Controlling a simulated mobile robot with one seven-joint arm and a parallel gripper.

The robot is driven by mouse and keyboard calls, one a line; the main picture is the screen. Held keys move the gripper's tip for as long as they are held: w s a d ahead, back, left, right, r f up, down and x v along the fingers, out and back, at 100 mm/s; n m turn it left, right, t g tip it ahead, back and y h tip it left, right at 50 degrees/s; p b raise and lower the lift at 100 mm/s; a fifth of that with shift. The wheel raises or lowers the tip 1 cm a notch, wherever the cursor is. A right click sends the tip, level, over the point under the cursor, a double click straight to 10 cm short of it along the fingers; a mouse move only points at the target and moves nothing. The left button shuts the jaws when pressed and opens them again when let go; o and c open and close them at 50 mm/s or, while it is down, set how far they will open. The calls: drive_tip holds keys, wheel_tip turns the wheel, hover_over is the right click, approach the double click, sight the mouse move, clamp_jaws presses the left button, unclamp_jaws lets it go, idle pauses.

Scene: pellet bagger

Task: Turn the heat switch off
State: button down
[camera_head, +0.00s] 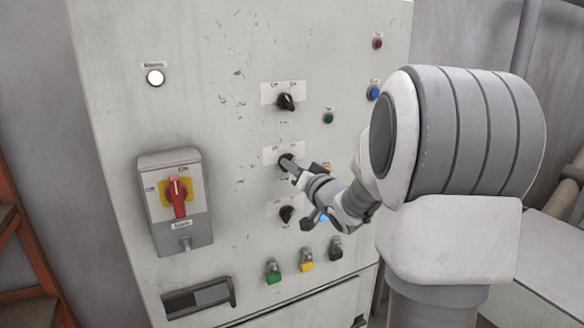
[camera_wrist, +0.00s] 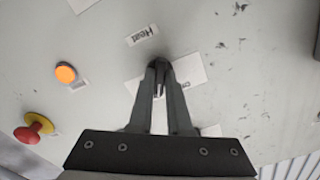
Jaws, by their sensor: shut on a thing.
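The heat switch (camera_head: 284,159) is a small black rotary knob at mid-height on the pale control panel, with a white plate (camera_head: 270,154) behind it. My gripper (camera_head: 292,167) reaches it from the lower right. In the wrist view, my gripper (camera_wrist: 160,66) has its two dark fingers closed on the black knob of the heat switch (camera_wrist: 158,62). The "Heat" label (camera_wrist: 142,36) lies just above the knob there, and part of the white plate (camera_wrist: 186,72) shows beside the fingers. The fingers hide much of the knob, so I cannot tell which way it points.
Another black knob (camera_head: 286,102) sits above and a third (camera_head: 287,214) below. A red-handled isolator (camera_head: 177,197) stands out at the left. An orange button (camera_wrist: 66,72) and a red-yellow mushroom button (camera_wrist: 34,128) are close by. My arm covers the panel's right part.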

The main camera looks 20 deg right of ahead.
drive_tip(key=shift+f+b, duration=0.15)
drive_tip(key=shift+b, duration=0.25)
drive_tip(key=shift+n+b, duration=5.3)
drive_tip(key=shift+n, duration=0.5)
drive_tip(key=shift+d+n, duration=0.1)
drive_tip(key=shift+n, duration=0.2)
drive_tip(key=c, duration=0.9)
unclamp_jaws()
drive_tip(key=shift+o, duration=0.2)
drive_tip(key=shift+s, duration=0.15)
